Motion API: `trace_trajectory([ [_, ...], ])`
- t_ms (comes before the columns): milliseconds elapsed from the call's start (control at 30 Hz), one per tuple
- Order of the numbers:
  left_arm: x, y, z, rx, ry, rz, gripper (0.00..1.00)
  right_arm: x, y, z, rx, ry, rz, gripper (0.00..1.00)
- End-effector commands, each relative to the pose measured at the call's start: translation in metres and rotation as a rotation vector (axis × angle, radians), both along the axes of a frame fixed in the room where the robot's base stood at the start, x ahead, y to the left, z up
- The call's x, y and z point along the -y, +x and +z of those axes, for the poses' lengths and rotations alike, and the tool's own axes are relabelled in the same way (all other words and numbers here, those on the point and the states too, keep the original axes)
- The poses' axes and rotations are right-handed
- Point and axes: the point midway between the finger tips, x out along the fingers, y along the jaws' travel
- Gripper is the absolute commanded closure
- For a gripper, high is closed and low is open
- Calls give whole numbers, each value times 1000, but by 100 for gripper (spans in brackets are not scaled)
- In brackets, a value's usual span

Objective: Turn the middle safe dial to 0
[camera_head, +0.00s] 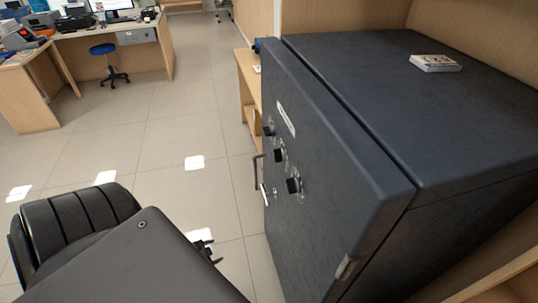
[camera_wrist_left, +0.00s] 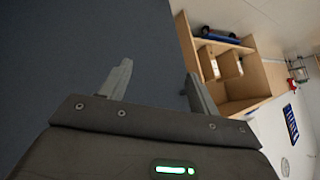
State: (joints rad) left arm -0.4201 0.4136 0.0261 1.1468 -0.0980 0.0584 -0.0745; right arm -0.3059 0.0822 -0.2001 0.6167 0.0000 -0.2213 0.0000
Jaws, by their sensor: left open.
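The dark blue-grey safe (camera_head: 340,170) stands at the right of the head view, its door front facing left. Three black dials run along the door; the middle dial (camera_head: 280,155) sits between the far dial (camera_head: 268,129) and the near dial (camera_head: 293,186). The number on the middle dial is too small to read. My left gripper (camera_head: 208,247) is low and to the left of the door, apart from the dials and partly hidden by my arm. In the left wrist view the left gripper (camera_wrist_left: 158,72) is open and empty, with a plain dark surface behind it. No dial shows there.
A door handle (camera_head: 258,172) sticks out beside the dials. A small white stack (camera_head: 436,63) lies on top of the safe. A wooden shelf (camera_wrist_left: 240,75) shows in the left wrist view. The tiled floor (camera_head: 165,135) left of the safe is clear; desks and a blue stool (camera_head: 103,50) stand farther back.

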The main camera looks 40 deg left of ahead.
Motion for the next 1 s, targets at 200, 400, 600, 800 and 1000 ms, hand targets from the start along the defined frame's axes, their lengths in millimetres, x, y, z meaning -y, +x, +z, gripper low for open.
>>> trace_trajectory([
  [200, -44, 122, 224, 505, 195, -381, 38, 0, 5, -15, 7, 1, 0, 64],
  [400, 8, 150, 364, 786, 283, -712, 38, 0, 8, -21, 12, 1, 0, 64],
  [600, 38, 148, 411, 884, 304, -850, 38, -1, 8, -23, 12, 2, 0, 64],
  [800, 42, 151, 415, 892, 306, -857, 38, -3, 8, -22, 12, 5, -1, 64],
  [1000, 54, 170, 417, 894, 308, -855, 38, -5, 8, -17, 12, 6, -2, 64],
])
